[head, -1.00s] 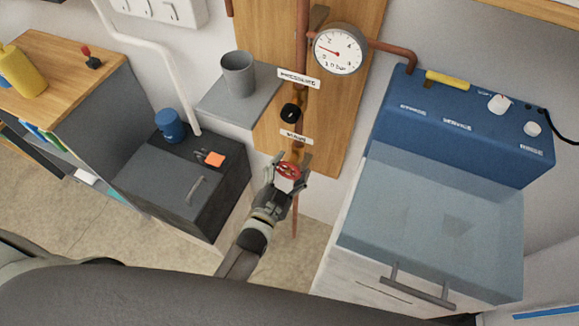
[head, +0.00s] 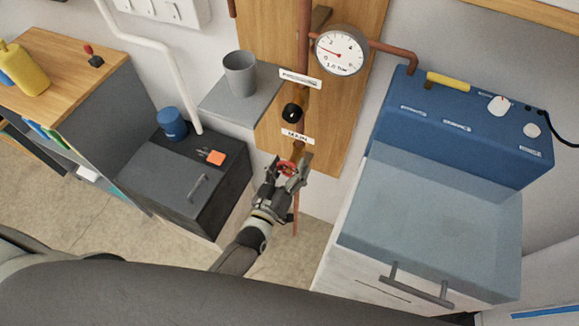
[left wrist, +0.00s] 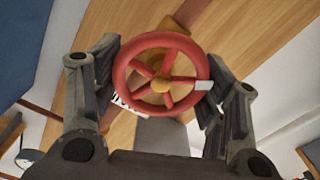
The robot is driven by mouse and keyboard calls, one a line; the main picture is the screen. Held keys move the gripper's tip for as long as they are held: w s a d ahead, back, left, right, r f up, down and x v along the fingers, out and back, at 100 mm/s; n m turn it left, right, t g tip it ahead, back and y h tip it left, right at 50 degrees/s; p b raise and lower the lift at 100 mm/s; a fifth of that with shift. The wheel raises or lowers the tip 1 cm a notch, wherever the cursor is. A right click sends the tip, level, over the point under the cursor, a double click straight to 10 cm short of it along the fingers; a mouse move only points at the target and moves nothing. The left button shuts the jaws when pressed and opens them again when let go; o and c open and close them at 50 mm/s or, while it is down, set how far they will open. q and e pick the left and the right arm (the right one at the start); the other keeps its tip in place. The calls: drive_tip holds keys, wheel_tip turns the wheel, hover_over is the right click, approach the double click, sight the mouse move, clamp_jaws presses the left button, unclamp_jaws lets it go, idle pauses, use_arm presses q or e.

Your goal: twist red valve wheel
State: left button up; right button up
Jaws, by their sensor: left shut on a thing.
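The red valve wheel (head: 287,167) is on the copper pipe low on the wooden board, just below a small white label. My left gripper (head: 289,172) is at the wheel and partly hides it in the head view. In the left wrist view the spoked red wheel (left wrist: 161,75) sits between the two fingers of the left gripper (left wrist: 160,88), which are shut on its rim from both sides. The wheel has a pale mark on the right of its rim. My right gripper is not in view.
A black knob (head: 292,113) and a round pressure gauge (head: 341,50) are above the wheel. A grey cup (head: 240,73) stands on a grey shelf to the left. A blue machine (head: 455,125) with a clear-topped cabinet stands to the right.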

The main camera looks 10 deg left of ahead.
use_arm(q)
drive_tip(key=n, duration=0.2)
drive_tip(key=shift+f+n, duration=0.2)
drive_tip(key=shift+n, duration=0.2)
drive_tip(key=n+b, duration=0.1)
drive_tip(key=n, duration=0.2)
drive_tip(key=shift+a+f+n, duration=0.1)
drive_tip(key=shift+n, duration=0.2)
drive_tip(key=n+b, duration=0.2)
drive_tip(key=n, duration=0.3)
drive_tip(key=shift+f, duration=0.1)
drive_tip(key=n+b, duration=0.3)
drive_tip(key=n, duration=0.3)
drive_tip(key=shift+f+n, duration=0.15)
drive_tip(key=shift+n, duration=0.25)
drive_tip(key=n+b, duration=0.3)
drive_tip(key=n, duration=0.2)
drive_tip(key=shift+n, duration=0.3)
drive_tip(key=o, duration=1)
drive_tip(key=shift+o, duration=0.2)
